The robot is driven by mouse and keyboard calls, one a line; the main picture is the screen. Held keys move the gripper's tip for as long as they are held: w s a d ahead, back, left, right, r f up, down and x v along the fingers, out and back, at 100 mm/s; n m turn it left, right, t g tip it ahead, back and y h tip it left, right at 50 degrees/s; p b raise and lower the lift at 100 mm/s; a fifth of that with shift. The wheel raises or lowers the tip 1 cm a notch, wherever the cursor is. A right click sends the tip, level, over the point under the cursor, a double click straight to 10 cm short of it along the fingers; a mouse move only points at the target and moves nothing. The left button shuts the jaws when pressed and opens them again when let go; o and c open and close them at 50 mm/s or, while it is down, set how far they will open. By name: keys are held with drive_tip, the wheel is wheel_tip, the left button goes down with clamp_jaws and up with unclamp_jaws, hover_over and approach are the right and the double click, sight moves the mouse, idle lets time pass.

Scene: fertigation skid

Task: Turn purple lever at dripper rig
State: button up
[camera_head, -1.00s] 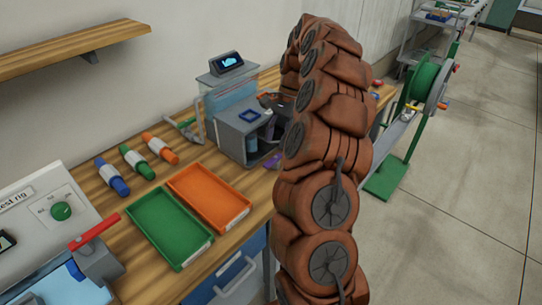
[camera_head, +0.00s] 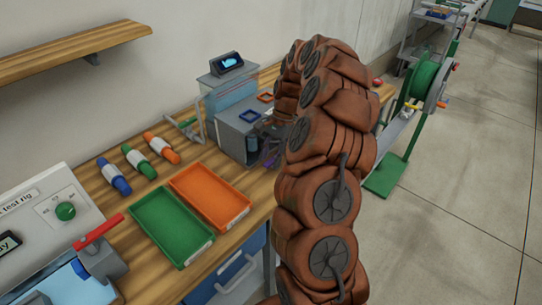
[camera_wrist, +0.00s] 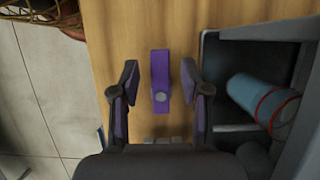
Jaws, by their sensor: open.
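The purple lever (camera_wrist: 161,72) shows in the wrist view as an upright purple bar with a round grey pivot near its lower end, in front of the wooden bench top. My gripper (camera_wrist: 160,80) is open, with one dark finger on each side of the lever and a gap on both sides. It does not appear to touch the lever. In the head view my gripper (camera_head: 268,150) is at the front of the grey dripper rig (camera_head: 232,120), partly hidden by my arm. The lever cannot be made out clearly there.
In the wrist view, a blue cylinder (camera_wrist: 262,98) with a red ring lies in the dark opening right of the lever. The orange tray (camera_head: 210,195) and green tray (camera_head: 172,226) lie on the bench left of my arm.

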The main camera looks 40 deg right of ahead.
clamp_jaws()
drive_tip(key=b, duration=0.1)
drive_tip(key=n+b, duration=0.1)
drive_tip(key=shift+s+d+f+n+g+b, duration=0.1)
drive_tip(key=shift+f+n+g+b, duration=0.15)
drive_tip(key=shift+n+g+b, duration=0.05)
drive_tip(key=shift+s+r+n+g+b, duration=0.1)
drive_tip(key=shift+n+g+b, duration=0.2)
drive_tip(key=shift+n+b, duration=0.45)
drive_tip(key=shift+s+r+n+h, duration=0.2)
drive_tip(key=shift+n+h, duration=0.1)
drive_tip(key=shift+n, duration=0.15)
unclamp_jaws()
drive_tip(key=shift+w+d+r, duration=0.1)
